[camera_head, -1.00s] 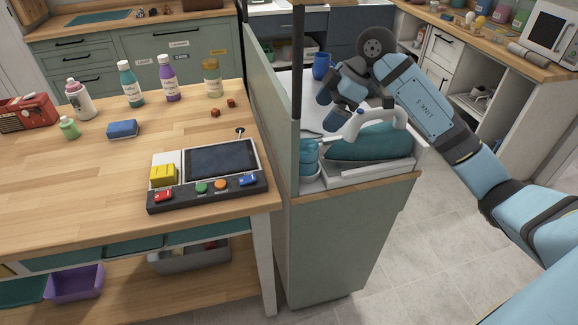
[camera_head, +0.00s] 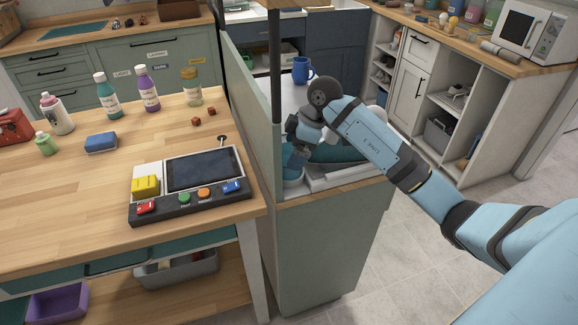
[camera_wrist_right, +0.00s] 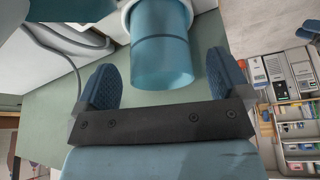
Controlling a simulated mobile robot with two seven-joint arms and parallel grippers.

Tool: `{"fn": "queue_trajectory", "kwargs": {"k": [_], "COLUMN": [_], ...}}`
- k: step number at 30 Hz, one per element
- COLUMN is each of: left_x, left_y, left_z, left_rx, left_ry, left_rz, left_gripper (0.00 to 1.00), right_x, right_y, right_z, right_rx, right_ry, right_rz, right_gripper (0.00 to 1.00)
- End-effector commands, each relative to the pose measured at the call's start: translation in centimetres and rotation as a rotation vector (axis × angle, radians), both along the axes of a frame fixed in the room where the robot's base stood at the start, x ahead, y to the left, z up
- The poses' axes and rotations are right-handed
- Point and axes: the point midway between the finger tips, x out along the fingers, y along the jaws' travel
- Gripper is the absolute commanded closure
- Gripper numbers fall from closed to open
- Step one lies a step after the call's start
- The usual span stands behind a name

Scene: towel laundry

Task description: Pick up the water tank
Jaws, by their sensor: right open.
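The water tank is a translucent blue cylinder (camera_wrist_right: 160,55) at the top middle of the right wrist view, fixed to a white body. In the head view it is mostly hidden by my right gripper, low at the left end of the iron (camera_head: 335,153). My right gripper (camera_head: 292,157) is open, over the left end of the ironing station. In the right wrist view, my gripper's two blue fingers (camera_wrist_right: 162,80) stand to either side of the tank's lower end, with gaps on both sides. My left gripper is not in view.
A green partition (camera_head: 252,110) with a dark post (camera_head: 275,65) stands close left of my right gripper. A blue mug (camera_head: 301,70) stands behind it. The wooden table (camera_head: 60,200) at left holds bottles and a control panel (camera_head: 190,185). A grey cord (camera_wrist_right: 65,50) runs beside the tank.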

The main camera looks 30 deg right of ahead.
Motion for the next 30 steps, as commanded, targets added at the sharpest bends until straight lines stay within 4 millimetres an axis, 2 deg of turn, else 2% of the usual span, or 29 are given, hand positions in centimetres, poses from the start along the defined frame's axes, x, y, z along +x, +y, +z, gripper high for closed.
{"fn": "queue_trajectory", "kwargs": {"k": [4, 11, 14, 18, 19, 30], "left_x": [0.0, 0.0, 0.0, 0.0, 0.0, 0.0], "left_y": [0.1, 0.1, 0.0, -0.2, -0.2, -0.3], "left_z": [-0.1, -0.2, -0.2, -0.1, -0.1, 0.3], "left_rx": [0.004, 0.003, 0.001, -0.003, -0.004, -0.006], "left_ry": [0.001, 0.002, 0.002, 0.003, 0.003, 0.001], "left_rz": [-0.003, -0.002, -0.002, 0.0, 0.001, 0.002], "left_gripper": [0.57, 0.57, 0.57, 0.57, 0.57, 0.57], "right_x": [0.3, 0.4, 0.4, 0.4, 0.4, 0.4], "right_y": [0.7, 0.8, 0.8, 0.8, 0.8, 0.8], "right_z": [-2.1, -2.4, -2.4, -2.4, -2.4, -2.0], "right_rx": [0.001, 0.0, 0.0, 0.0, 0.0, 0.0], "right_ry": [0.002, 0.0, 0.0, 0.0, 0.0, 0.0], "right_rz": [0.0, 0.0, 0.0, 0.0, 0.0, 0.0], "right_gripper": [0.06, 0.06, 0.24, 0.56, 0.59, 0.59]}}
